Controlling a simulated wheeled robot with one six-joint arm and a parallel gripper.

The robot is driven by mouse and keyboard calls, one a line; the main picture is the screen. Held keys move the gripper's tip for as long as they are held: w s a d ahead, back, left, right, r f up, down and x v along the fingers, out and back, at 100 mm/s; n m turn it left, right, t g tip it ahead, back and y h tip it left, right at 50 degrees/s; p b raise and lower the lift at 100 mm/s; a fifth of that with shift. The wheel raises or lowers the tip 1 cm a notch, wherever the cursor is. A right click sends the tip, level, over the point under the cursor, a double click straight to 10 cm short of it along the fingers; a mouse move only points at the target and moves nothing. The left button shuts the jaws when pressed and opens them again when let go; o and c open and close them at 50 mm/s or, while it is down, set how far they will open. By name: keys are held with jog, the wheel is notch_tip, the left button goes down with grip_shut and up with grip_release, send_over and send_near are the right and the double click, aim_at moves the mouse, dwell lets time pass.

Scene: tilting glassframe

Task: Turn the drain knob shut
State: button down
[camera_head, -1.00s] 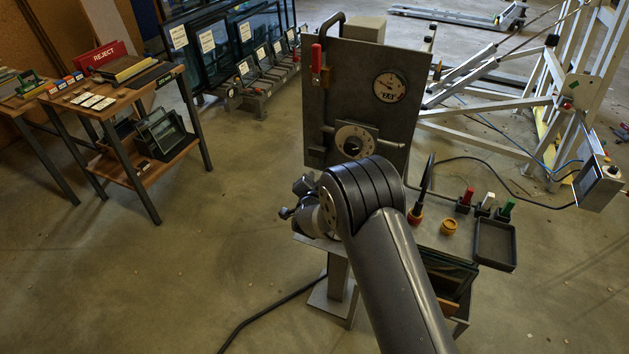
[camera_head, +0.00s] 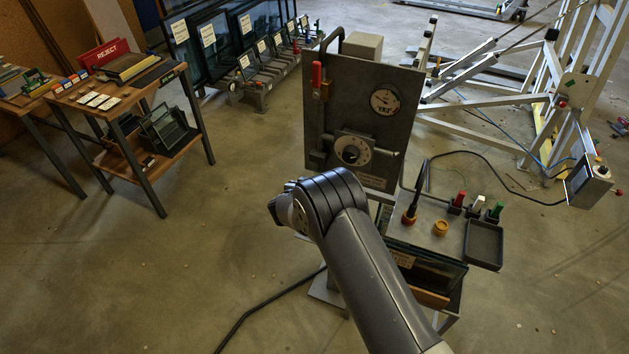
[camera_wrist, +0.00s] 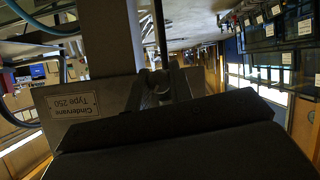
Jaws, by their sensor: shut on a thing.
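In the wrist view my gripper (camera_wrist: 165,115) shows as a wide dark block across the bottom. It is shut at a small grey knob-like fitting (camera_wrist: 158,86) under a grey housing (camera_wrist: 100,100) with an upside-down label. This fitting looks like the drain knob, but the jaws' contact on it is mostly hidden and its turn angle cannot be read. In the head view my arm reaches low in front of the grey panel unit (camera_head: 330,110); the gripper's fingertips and the drain knob are hidden there.
The panel carries a dial (camera_head: 352,150), a gauge (camera_head: 384,101) and a red-handled lever (camera_head: 317,76). A wooden table (camera_head: 125,95) stands left. Floor between is clear, except a black cable (camera_head: 265,313).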

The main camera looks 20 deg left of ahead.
jog(key=n+h+b, duration=0.2)
jog(key=shift+a+f+n, duration=0.1)
jog(key=shift+f+n, duration=0.05)
jog(key=shift+n, duration=0.25)
jog(key=shift+n+h+b, duration=0.8)
jog(key=shift+n+b, duration=0.1)
jog(key=shift+n, duration=0.1)
jog(key=c, duration=1.3)
grip_release()
jog(key=b+v, duration=0.2)
jog(key=v, duration=0.9)
jog(key=shift+f, duration=0.1)
